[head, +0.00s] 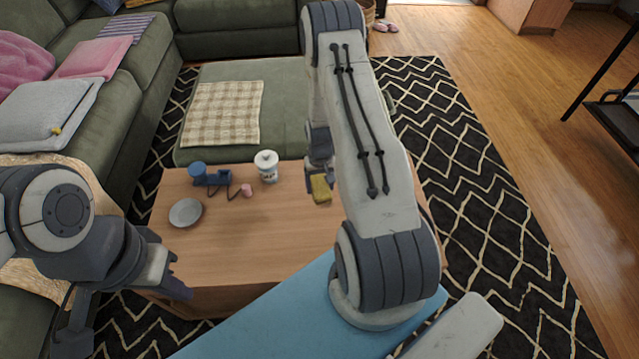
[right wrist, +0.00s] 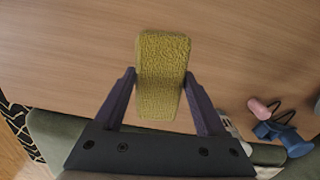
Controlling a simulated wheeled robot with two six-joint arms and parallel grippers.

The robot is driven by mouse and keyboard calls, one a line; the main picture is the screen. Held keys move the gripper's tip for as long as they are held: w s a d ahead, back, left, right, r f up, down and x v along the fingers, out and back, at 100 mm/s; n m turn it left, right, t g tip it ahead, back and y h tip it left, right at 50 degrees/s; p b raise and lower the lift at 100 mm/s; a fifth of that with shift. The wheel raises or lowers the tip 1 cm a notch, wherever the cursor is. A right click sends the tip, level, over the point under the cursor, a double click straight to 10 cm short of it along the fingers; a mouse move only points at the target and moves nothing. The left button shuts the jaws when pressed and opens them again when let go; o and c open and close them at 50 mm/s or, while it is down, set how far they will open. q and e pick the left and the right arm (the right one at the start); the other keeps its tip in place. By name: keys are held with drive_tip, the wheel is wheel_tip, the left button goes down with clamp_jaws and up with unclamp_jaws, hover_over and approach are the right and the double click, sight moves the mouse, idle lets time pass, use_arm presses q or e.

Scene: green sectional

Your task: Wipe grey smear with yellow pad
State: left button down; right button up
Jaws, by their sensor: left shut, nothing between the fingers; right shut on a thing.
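The yellow pad (head: 320,188) is in my right gripper (head: 319,174), over the far part of the wooden table (head: 250,235). In the right wrist view the fuzzy yellow pad (right wrist: 162,75) sits between the two fingers of my right gripper (right wrist: 160,100), which is shut on it. Whether the pad touches the table I cannot tell. My left gripper (head: 178,275) is shut and empty near the table's front left edge. I see no grey smear in either view; my right arm hides part of the table.
A white lidded jar (head: 266,167) stands left of the pad. The front middle of the table is clear. A green ottoman (head: 285,90) stands behind it.

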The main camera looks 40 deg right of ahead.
drive_tip(key=shift+f+b, duration=2.85)
drive_tip(key=shift+f, duration=0.7)
drive_tip(key=shift+d+f, duration=0.1)
drive_tip(key=shift+f, duration=0.1)
drive_tip(key=shift+s+d, duration=0.5)
drive_tip(key=shift+d, duration=0.3)
drive_tip(key=shift+s+d+f+b, duration=0.1)
drive_tip(key=shift+s+d+b, duration=0.2)
drive_tip(key=shift+d, duration=0.15)
drive_tip(key=shift+w+a, duration=0.4)
drive_tip(key=shift+a, duration=0.4)
drive_tip(key=shift+w+a+r+p, duration=0.4)
drive_tip(key=shift+w+a+p, duration=0.05)
drive_tip(key=shift+a+p, duration=0.15)
drive_tip(key=shift+s+d+r+p, duration=0.1)
drive_tip(key=shift+d+r+p, duration=0.1)
drive_tip(key=shift+r, duration=0.2)
drive_tip(key=shift+d+r+p, duration=0.1)
drive_tip(key=shift+r+p, duration=0.1)
drive_tip(key=shift+r, duration=0.2)
drive_tip(key=shift+a+r, duration=0.15)
drive_tip(key=shift+r, duration=0.2)
drive_tip(key=shift+a+r+p, duration=0.2)
drive_tip(key=shift+r+p, duration=0.15)
drive_tip(key=shift+p, duration=0.25)
drive_tip(key=shift+r+p, duration=1.8)
drive_tip(key=shift+r, duration=0.4)
